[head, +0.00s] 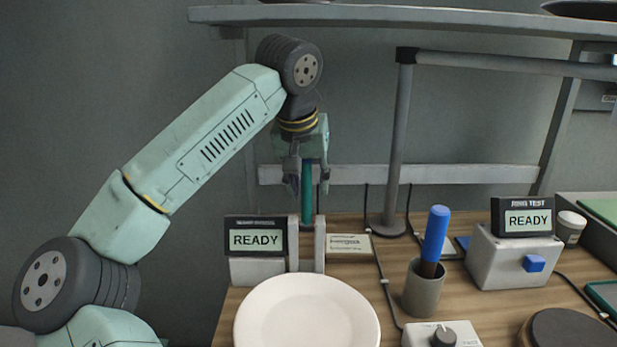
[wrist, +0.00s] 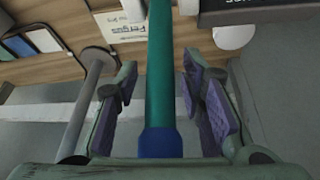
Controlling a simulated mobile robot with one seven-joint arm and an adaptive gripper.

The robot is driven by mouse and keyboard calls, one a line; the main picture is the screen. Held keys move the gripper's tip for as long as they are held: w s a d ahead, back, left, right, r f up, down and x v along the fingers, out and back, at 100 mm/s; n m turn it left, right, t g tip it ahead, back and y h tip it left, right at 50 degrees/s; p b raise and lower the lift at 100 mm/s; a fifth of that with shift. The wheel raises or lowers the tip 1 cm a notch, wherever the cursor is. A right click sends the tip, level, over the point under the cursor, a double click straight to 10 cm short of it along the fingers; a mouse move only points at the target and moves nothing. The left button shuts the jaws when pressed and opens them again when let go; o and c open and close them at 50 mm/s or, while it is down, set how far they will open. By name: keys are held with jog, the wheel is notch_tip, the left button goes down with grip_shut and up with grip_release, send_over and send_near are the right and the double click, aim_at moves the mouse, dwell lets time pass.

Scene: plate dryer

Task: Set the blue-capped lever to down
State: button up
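The lever is a teal rod (head: 307,195) standing upright in the head view, behind the left READY display. In the wrist view the teal shaft (wrist: 161,70) runs down the middle to its blue cap (wrist: 160,143), close to my gripper's palm. In the head view the cap is hidden by my gripper (head: 308,185), which points down over the lever's top. The fingers of my gripper (wrist: 163,105) are open, one on each side of the lever. Gaps show between both purple finger pads and the shaft.
A white plate (head: 306,318) lies in front of the left READY display (head: 257,240). A grey post (head: 396,150) stands right of the lever, and a shelf (head: 400,18) hangs above. A blue-handled tool (head: 435,235) stands in a grey cup (head: 422,292).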

jog(key=shift+f, duration=0.1)
jog(key=shift+c, duration=0.5)
grip_shut()
dwell(0.4)
